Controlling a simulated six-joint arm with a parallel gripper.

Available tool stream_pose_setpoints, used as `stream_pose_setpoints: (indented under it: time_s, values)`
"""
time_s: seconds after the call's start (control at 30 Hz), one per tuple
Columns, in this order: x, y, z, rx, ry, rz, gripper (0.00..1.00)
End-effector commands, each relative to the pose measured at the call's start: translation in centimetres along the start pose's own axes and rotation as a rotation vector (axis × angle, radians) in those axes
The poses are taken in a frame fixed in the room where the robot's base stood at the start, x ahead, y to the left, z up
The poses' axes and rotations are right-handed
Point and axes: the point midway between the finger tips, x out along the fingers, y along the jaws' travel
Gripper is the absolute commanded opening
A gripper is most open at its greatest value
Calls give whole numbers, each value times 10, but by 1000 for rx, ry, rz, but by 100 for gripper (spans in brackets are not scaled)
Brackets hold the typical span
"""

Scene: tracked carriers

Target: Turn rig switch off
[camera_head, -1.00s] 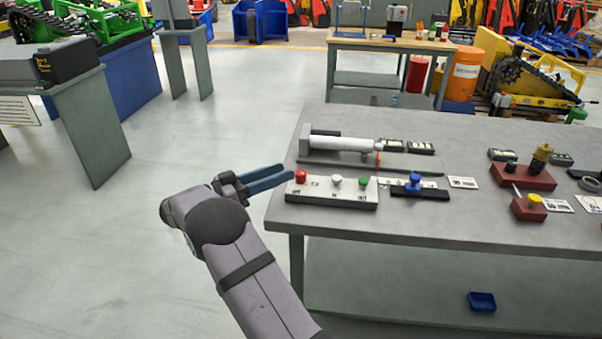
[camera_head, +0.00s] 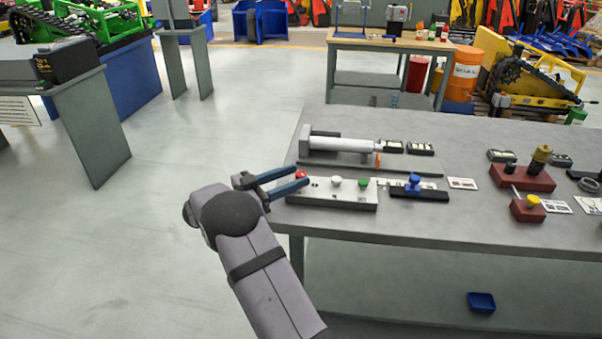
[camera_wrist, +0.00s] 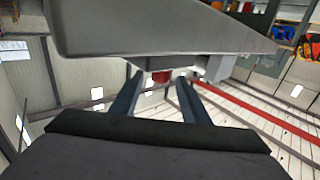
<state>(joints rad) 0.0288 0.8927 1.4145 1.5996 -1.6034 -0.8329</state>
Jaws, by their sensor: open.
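A white control panel (camera_head: 330,195) lies at the left front of the grey bench. It carries a red knob (camera_head: 300,174), a white knob (camera_head: 336,182) and a green knob (camera_head: 363,183); which one is the rig switch I cannot read. My gripper (camera_head: 303,178) is open at the panel's left end, its dark blue fingers partly covering the red knob's surroundings. In the wrist view, which looks upside down, the red knob (camera_wrist: 161,76) shows between and beyond the two finger tips (camera_wrist: 160,80). Contact with it cannot be made out.
A blue-knobbed black block (camera_head: 414,186) stands right of the panel. A grey cylinder device (camera_head: 340,144) lies behind it. Red blocks (camera_head: 524,178) with knobs sit farther right. The grey bench (camera_head: 450,225) has bare room at its front; open floor lies to the left.

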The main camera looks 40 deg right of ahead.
Motion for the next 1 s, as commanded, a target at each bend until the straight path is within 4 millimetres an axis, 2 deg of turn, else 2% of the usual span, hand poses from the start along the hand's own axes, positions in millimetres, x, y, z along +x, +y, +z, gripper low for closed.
stream_pose_setpoints:
  time_s: [0.1, 0.23, 0.6, 0.63, 0.7, 0.8, 1.0]
  values:
    - [15, 1, 0, -1, -1, 2, 42]
    - [25, 0, 0, -1, 0, 1, 42]
    - [29, 0, 1, -1, -1, 0, 42]
    - [29, 0, 1, -1, -1, 0, 37]
    - [29, 0, 1, -1, -1, 0, 20]
    - [29, 0, 1, -1, -1, 0, 0]
    - [29, 0, 1, -1, 1, 12, 1]
